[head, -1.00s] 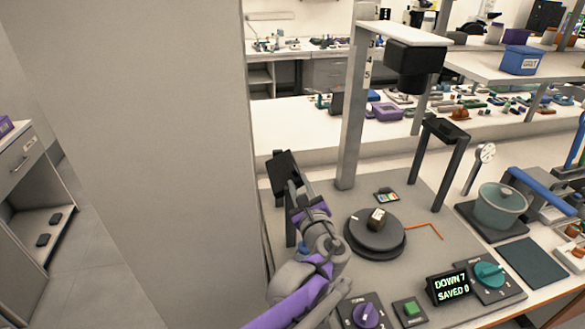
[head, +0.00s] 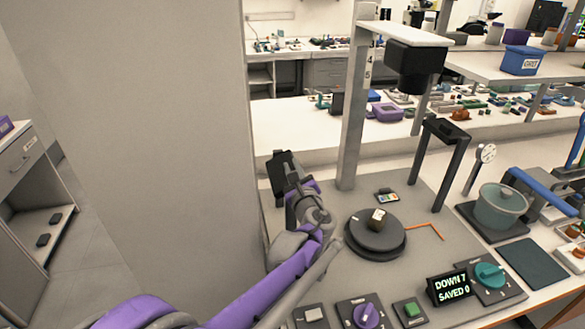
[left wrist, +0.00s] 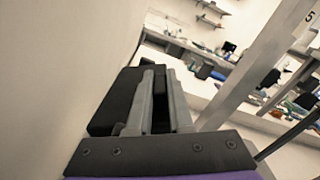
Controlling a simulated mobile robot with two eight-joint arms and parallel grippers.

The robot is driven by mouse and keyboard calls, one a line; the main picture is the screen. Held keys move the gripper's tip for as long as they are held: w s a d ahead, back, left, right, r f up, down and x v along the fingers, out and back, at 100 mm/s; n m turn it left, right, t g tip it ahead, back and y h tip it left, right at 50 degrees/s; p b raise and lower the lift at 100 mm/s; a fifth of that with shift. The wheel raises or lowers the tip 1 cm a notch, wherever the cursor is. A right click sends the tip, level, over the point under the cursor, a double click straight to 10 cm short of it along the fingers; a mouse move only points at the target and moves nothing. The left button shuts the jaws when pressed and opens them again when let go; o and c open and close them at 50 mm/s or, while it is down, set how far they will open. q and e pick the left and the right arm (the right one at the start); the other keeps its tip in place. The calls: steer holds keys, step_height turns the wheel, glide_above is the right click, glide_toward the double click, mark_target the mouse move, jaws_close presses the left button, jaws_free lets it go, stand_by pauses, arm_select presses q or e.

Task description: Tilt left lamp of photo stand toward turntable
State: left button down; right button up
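The left lamp (head: 281,163) is a black panel on a dark post at the left of the photo stand's grey base (head: 330,285). My left gripper (head: 294,180) is at the lamp's right edge, its arm reaching up from below. In the left wrist view the lamp (left wrist: 112,103) lies along the left finger. The fingers (left wrist: 161,85) are close together with a dark strip between them; whether they clamp the lamp is unclear. My right gripper is not in view.
A camera head (head: 414,66) hangs from the stand's column (head: 352,120). The right lamp (head: 446,130) stands beyond the turntable. A display (head: 450,288) reads DOWN 7, SAVED 0. Knobs and a green button (head: 411,308) line the front. A grey wall is close at left.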

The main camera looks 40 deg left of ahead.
arm_select(q)
steer(key=shift+s+a+r+n+p, duration=0.1)
steer(key=shift+s+a+n+p, duration=0.1)
steer(key=shift+n+p, duration=0.3)
steer(key=shift+s+a+r+n+p, duration=0.1)
steer(key=shift+s+n+p, duration=0.1)
steer(key=shift+n, duration=0.5)
steer(key=shift+s+a+f+n+p, duration=0.1)
steer(key=shift+s+a+n+p, duration=0.1)
steer(key=shift+n, duration=0.4)
steer(key=shift+s+a+n+p, duration=0.1)
steer(key=shift+s+n+p, duration=0.1)
steer(key=shift+n, duration=0.4)
steer(key=c, duration=1.1)
jaws_free()
